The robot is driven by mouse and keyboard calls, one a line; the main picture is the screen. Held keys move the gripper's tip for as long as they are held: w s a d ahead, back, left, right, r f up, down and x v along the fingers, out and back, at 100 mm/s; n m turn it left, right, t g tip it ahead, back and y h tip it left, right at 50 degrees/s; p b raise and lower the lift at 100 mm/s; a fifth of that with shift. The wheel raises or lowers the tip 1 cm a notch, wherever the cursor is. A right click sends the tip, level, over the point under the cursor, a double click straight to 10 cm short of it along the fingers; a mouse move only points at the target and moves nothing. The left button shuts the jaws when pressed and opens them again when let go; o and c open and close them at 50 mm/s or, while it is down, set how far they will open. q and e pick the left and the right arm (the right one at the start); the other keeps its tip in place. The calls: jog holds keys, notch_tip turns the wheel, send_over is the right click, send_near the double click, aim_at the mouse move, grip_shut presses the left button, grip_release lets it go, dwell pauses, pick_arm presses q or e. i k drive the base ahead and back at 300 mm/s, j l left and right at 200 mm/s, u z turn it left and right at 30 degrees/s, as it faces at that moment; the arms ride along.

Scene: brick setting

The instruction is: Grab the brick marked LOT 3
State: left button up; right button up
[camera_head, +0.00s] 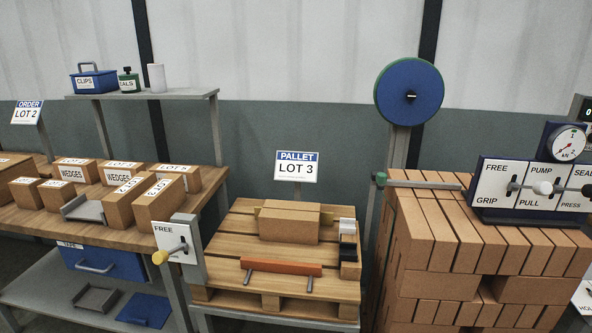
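A white-and-blue sign (296,166) reading PALLET LOT 3 stands behind a wooden pallet (225,250). A brown brick-like block (289,223) sits on the pallet in front of the sign; I see no marking on its front. Several brown cartons stand on the wooden bench at left, including one labelled WEDGES (76,171) and two front ones (125,204) (160,207) whose top labels are too small to read surely. A sign (27,112) reading ORDER LOT 2 stands behind the bench. Neither gripper shows.
An orange-red bar handle (281,267) lies at the pallet's front. A FREE lever panel (178,242) with a yellow knob stands between bench and pallet. A tall brick stack (440,272) at right carries a lever panel (525,187) and gauge (566,143). A blue reel (409,92) stands behind.

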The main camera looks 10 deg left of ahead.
aim_at(159, 202)
jog(key=i+j+u, duration=1)
